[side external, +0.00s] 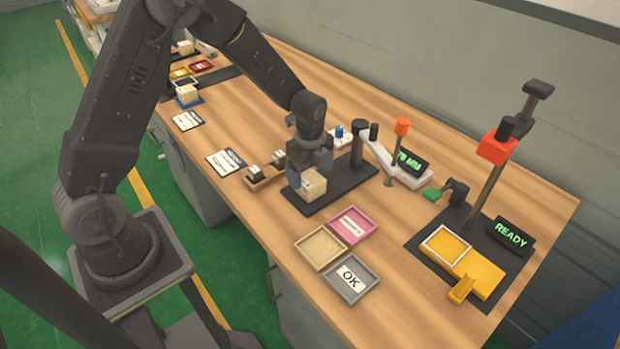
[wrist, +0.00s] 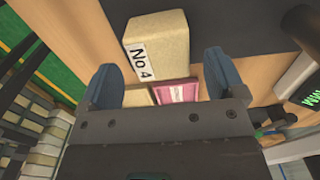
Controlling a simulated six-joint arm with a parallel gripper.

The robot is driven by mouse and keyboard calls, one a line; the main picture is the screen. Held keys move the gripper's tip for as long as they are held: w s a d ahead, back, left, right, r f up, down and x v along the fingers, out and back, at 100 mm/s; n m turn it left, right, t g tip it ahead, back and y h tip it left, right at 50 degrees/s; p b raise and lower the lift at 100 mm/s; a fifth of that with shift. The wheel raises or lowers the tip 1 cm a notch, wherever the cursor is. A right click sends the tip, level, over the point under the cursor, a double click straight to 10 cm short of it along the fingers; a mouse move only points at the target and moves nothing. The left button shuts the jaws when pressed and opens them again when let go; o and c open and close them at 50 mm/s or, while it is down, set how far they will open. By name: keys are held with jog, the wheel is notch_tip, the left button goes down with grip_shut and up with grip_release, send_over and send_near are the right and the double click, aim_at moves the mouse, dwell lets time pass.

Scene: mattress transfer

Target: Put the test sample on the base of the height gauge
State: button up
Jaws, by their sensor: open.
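The test sample is a cream block (side external: 313,184) with a white "No 4" label, which reads clearly in the wrist view (wrist: 160,42). In the side view it appears on the dark base (side external: 346,181) of the height gauge, near its front edge. The gauge has a dark post (side external: 357,148) and a green "MM" display (side external: 411,162). My gripper (side external: 321,160) is just above and behind the block. In the wrist view its two blue-grey fingers (wrist: 161,82) are spread apart with the block beyond their tips. Contact between the block's underside and the base is hidden.
Pink (side external: 350,225), beige (side external: 320,248) and grey "OK" (side external: 352,280) trays lie in front. A small wooden holder (side external: 262,178) with two pieces stands left of the base. A second device with a "READY" display (side external: 510,235) stands at right.

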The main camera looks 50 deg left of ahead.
aim_at(310, 178)
jog(key=s+d+r+n+t, duration=0.1)
jog(key=s+r+n, duration=0.35)
jog(key=r, duration=0.55)
jog(key=s+d+r+n+t, duration=0.15)
jog(key=s+r+n, duration=0.3)
jog(key=r, duration=0.65)
jog(key=s+d+r+n+t, duration=0.1)
jog(key=s+r+n+t, duration=0.1)
jog(key=s+n, duration=0.7)
jog(key=s+t, duration=0.1)
jog(key=s, duration=0.2)
jog(key=shift+s+d+r, duration=0.2)
jog(key=shift+s+r, duration=0.15)
jog(key=shift+r, duration=0.05)
